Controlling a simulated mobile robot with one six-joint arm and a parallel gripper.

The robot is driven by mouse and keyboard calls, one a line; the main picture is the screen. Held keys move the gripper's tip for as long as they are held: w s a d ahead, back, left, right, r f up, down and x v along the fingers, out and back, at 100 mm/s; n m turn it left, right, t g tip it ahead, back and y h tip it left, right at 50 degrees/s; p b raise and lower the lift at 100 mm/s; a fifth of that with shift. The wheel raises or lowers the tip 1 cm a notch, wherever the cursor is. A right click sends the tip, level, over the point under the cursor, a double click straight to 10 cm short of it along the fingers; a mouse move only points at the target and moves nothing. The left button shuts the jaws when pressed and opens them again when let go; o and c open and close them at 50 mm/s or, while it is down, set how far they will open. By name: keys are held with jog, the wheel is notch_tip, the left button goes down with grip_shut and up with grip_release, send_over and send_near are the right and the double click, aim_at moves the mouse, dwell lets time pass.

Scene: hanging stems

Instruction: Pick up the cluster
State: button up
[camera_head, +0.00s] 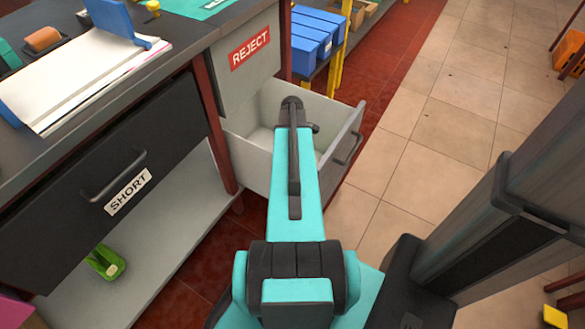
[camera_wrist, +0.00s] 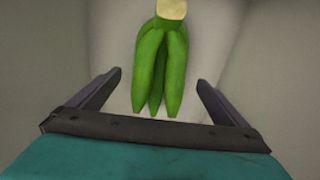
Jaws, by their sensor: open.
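The cluster (camera_wrist: 162,65) is a bunch of green, banana-like fruits with a pale cut stem end at the top of the wrist view. Its fruits point down the picture toward my gripper (camera_wrist: 158,78). My gripper is open, with one finger on each side of the cluster's lower part and visible gaps between. Neither finger appears to touch it. Plain grey-beige surfaces surround the cluster. In the head view my arm reaches over an open grey drawer (camera_head: 348,128) and hides the gripper's fingers; the cluster cannot be made out there.
A red REJECT label (camera_head: 250,48) marks the cabinet front above the drawer. A closed dark drawer (camera_head: 70,205) labelled SHORT is at the left. A green object (camera_head: 105,262) lies on the lower shelf. Blue bins (camera_head: 312,38) stand behind.

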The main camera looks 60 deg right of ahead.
dwell(0.3)
jog(key=shift+s+f+b, duration=0.2)
jog(key=shift+f+b, duration=0.8)
jog(key=shift+f, duration=1.65)
jog(key=c, duration=2)
jog(key=shift+r, duration=0.1)
jog(key=shift+d+r, duration=0.1)
jog(key=shift+r, duration=0.05)
jog(key=shift+c, duration=0.7)
notch_tip(320, 180, up, 10)
jog(key=p, duration=0.3)
